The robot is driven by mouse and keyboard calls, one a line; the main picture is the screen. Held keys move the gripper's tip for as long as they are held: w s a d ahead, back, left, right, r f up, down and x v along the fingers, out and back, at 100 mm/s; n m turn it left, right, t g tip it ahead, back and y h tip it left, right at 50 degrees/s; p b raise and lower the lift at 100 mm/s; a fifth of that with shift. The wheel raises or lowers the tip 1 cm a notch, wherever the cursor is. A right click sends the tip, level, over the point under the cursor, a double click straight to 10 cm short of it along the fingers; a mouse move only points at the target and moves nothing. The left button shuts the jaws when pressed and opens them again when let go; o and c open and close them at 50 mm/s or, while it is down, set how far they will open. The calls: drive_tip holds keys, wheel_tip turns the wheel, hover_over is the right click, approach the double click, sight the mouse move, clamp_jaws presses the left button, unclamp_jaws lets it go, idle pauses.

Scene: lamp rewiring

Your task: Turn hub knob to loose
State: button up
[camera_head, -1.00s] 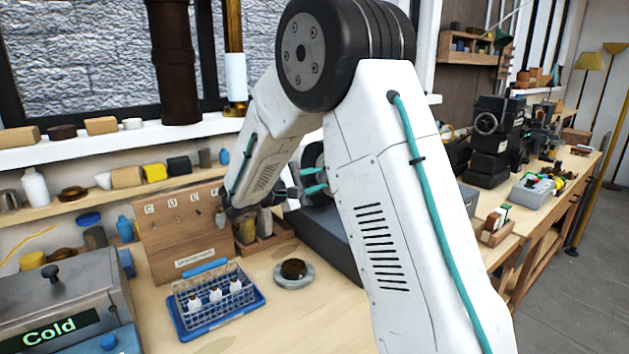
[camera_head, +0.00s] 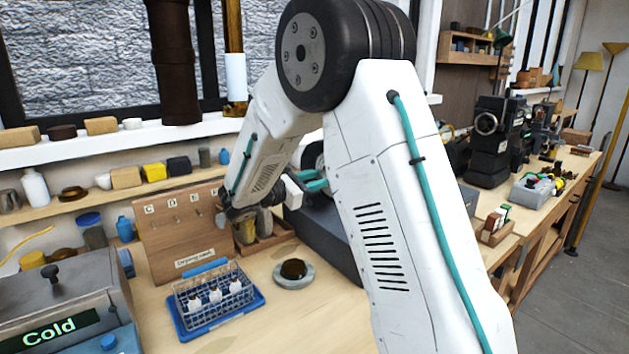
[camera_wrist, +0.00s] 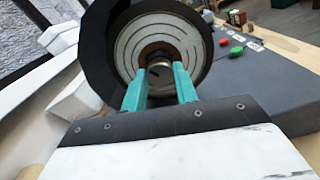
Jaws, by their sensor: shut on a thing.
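The hub knob (camera_wrist: 180,78) shows in the wrist view as a small metallic cylinder at the centre of a round disc (camera_wrist: 137,50) with pale rings and a dark rim. My gripper (camera_wrist: 163,78) has two teal fingers, shut on the knob, one on each side of it. In the head view my gripper's teal fingers (camera_head: 313,181) are partly hidden behind my arm, beside the dark machine. The knob itself is hidden in that view. I cannot read any loose or tight mark on it.
A dark grey machine base (camera_head: 325,235) lies under the disc. Red and green buttons (camera_wrist: 236,47) sit on its top. A blue rack with small bottles (camera_head: 215,298), a round dish (camera_head: 293,274), a wooden peg board (camera_head: 180,230) and a "Cold" box (camera_head: 60,300) stand to the left.

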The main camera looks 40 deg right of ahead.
drive_tip(key=shift+n, duration=0.3)
drive_tip(key=o, duration=1)
drive_tip(key=shift+a, duration=0.15)
drive_tip(key=a, duration=0.7)
drive_tip(key=shift+s+a, duration=0.15)
drive_tip(key=shift+a, duration=0.2)
